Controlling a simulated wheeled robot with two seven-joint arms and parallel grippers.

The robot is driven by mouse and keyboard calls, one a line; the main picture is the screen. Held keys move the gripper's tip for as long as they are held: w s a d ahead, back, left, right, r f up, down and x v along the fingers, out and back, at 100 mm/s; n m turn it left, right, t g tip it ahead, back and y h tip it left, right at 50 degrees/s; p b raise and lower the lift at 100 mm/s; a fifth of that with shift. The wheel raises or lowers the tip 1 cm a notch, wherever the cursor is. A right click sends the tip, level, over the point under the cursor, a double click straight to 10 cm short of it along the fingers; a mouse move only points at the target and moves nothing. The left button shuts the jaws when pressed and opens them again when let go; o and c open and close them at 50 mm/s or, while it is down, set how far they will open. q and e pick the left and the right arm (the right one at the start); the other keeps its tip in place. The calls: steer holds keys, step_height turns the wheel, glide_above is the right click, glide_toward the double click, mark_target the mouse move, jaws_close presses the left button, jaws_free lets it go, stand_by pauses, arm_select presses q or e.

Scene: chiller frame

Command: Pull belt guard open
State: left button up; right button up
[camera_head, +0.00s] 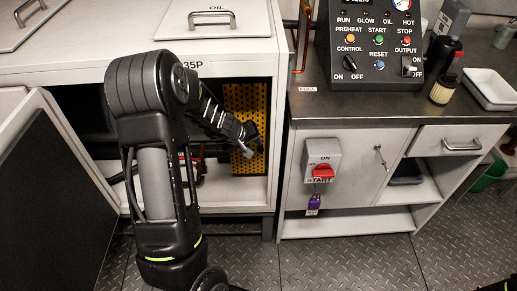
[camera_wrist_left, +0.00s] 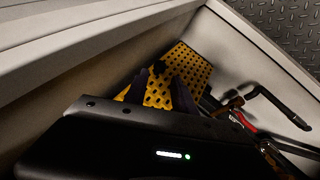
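The belt guard (camera_head: 240,101) is a yellow perforated panel inside the open cabinet in the head view. It also shows in the left wrist view (camera_wrist_left: 190,66), with a small black knob (camera_wrist_left: 158,67) on its face. My left arm reaches into the cabinet, and my left gripper (camera_head: 249,138) is at the guard's right part. In the left wrist view, the two dark fingers of my left gripper (camera_wrist_left: 158,84) stand apart, with yellow panel visible between them. The knob lies just beyond the gap; I cannot tell whether the fingers touch it.
The cabinet door (camera_head: 50,185) stands open at the left. Red parts and dark hoses lie near the guard, and a dark bent pipe (camera_wrist_left: 280,106) shows in the left wrist view. A counter (camera_head: 340,107) with a control panel (camera_head: 372,45) stands at the right.

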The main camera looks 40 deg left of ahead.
mark_target(259, 149)
arm_select(q)
steer(key=b+x, duration=0.1)
steer(key=x, duration=0.5)
steer(key=shift+w+f, duration=0.15)
steer(key=shift+f, duration=0.1)
jaws_close()
stand_by(1.2)
